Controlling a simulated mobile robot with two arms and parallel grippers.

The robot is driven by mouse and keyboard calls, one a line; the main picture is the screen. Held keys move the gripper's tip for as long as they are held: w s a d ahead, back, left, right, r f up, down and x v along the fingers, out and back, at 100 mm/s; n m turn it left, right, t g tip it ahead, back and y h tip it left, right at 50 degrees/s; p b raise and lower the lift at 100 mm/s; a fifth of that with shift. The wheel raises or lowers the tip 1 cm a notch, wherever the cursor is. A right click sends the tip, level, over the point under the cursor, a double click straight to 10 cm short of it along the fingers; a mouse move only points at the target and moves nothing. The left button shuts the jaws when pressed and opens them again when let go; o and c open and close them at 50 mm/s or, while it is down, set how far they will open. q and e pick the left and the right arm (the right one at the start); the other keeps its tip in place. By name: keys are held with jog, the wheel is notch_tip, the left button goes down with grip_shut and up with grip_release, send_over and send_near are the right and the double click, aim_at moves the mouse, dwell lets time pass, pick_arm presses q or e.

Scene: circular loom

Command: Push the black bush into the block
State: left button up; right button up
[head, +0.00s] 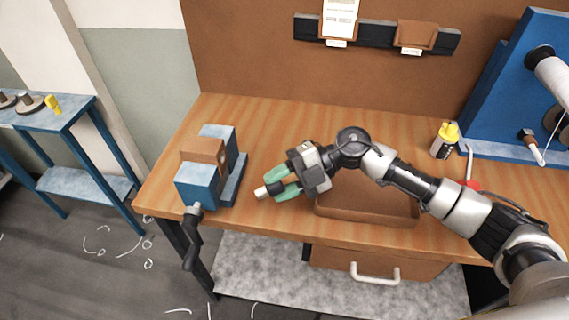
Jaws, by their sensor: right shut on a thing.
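A brown block (204,151) sits at the top of a blue vise (196,186) at the left of the table, with a small dark spot on its right side. My right gripper (275,184) has green fingers and is right of the vise, pointing left toward it. It is shut on a pale, short rod-like piece (261,193), whose end sticks out past the fingertips. The piece is apart from the block. I cannot make out the black bush. My left gripper is not in view.
A brown tray (367,210) lies below my right forearm. A yellow-capped bottle (445,140) and a blue machine with white spools (508,85) stand at the right. The vise handle (192,238) hangs past the table's front edge. A blue side table (62,118) is at the far left.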

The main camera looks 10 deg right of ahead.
jog(key=w+m+t+y, duration=0.1)
jog(key=m+t, duration=0.1)
jog(key=w+d+m+t+y, duration=0.1)
jog(key=w+m+t, duration=0.1)
jog(key=t, duration=0.1)
jog(key=w+m+t, duration=0.2)
jog(key=t, duration=0.1)
jog(key=shift+d+f+y, duration=0.15)
jog(key=shift+f+y, duration=0.25)
jog(key=shift+w+f+t, duration=0.1)
jog(key=shift+w+t, duration=0.25)
jog(key=shift+t, duration=0.15)
jog(key=x, duration=0.6)
jog(key=shift+b, duration=0.4)
jog(key=shift+p, duration=0.35)
jog(key=shift+w+a, duration=0.1)
jog(key=shift+a, duration=0.3)
jog(key=shift+w+a, duration=0.2)
jog(key=shift+a, duration=0.5)
jog(key=shift+w+a, duration=0.1)
jog(key=shift+a, duration=0.2)
